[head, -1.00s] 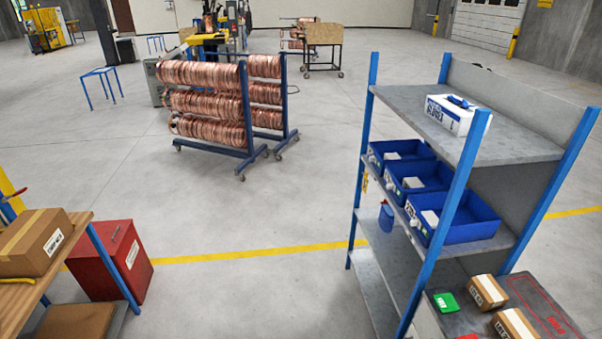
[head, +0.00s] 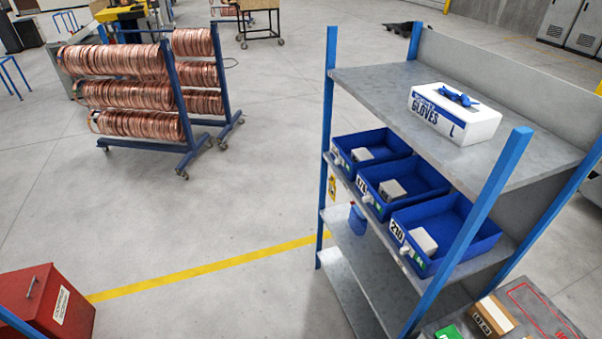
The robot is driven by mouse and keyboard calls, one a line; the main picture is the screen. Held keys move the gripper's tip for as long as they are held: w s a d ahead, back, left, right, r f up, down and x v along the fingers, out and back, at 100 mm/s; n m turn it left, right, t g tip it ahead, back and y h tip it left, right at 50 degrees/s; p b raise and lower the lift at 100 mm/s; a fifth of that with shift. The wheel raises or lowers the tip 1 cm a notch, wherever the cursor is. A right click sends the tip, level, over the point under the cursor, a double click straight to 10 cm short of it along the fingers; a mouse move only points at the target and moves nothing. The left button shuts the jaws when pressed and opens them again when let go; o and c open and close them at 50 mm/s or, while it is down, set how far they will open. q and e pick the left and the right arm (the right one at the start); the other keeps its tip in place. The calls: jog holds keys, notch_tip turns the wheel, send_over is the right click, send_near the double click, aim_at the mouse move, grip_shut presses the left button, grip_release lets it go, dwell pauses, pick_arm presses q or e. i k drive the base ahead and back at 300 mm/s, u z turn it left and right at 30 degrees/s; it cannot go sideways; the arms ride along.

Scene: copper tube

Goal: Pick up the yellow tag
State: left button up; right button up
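A small yellow tag (head: 332,188) with dark markings shows at the left end of the blue-posted shelf rack (head: 365,82). It hangs just below the middle shelf, close to the left blue post. It is too small to tell how it is fastened. Neither of my grippers is in view.
Blue bins (head: 458,257) with white items fill the middle shelf. A glove box (head: 455,113) stands on the top shelf, and a blue spray bottle (head: 357,221) is lower down. A copper coil rack (head: 172,92) and a red box (head: 45,305) stand left. The floor between is clear.

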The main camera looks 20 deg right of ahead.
aim_at(332, 191)
jog(key=z, duration=0.2)
jog(key=i, duration=1.1)
jog(key=z, duration=1.3)
jog(key=i, duration=0.75)
jog(key=z, duration=0.85)
